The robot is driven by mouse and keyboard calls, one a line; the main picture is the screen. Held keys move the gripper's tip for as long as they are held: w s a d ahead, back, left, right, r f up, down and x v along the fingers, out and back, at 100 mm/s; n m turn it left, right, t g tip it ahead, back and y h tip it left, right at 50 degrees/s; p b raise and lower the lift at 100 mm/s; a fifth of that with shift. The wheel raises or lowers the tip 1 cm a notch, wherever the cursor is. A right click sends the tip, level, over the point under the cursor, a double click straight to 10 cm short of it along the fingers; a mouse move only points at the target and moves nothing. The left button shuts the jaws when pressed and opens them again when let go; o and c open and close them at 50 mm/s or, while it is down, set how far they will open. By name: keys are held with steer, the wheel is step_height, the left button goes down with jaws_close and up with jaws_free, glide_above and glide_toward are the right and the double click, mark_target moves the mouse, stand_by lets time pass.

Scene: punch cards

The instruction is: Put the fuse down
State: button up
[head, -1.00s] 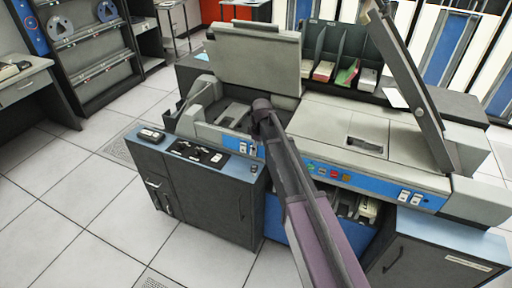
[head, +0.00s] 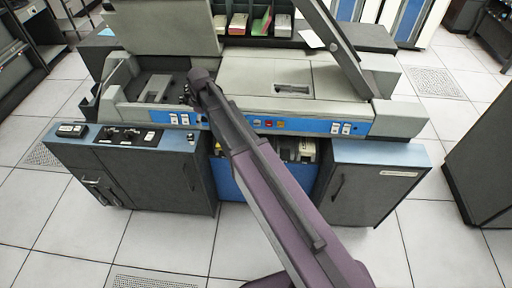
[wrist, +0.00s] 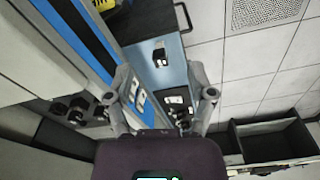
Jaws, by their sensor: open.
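My gripper (wrist: 162,95) is open in the wrist view, its two grey fingers spread wide with nothing visible held between them. I cannot make out a fuse in either view. Beyond the fingers is a blue cabinet top (wrist: 172,72). A small black box with a white part (wrist: 160,56) sits on it, and a black switch panel (wrist: 178,100) lies near the right finger. In the head view the arm reaches to the machine's left part, and the fingertips cannot be made out there.
The grey punch-card machine (head: 260,85) has a blue front strip and a raised cover. A left cabinet (head: 150,180) and a right cabinet (head: 365,185) stand below it. Card bins (head: 260,25) stand behind. A dark cabinet (head: 485,150) is at far right. The tiled floor in front is clear.

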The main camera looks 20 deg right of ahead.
steer(key=s+d+m, duration=1.1)
steer(key=s+d, duration=0.5)
steer(key=s, duration=0.3)
steer(key=shift+s+d+h, duration=0.15)
steer(key=shift+s+h, duration=0.15)
steer(key=shift+c, duration=0.9)
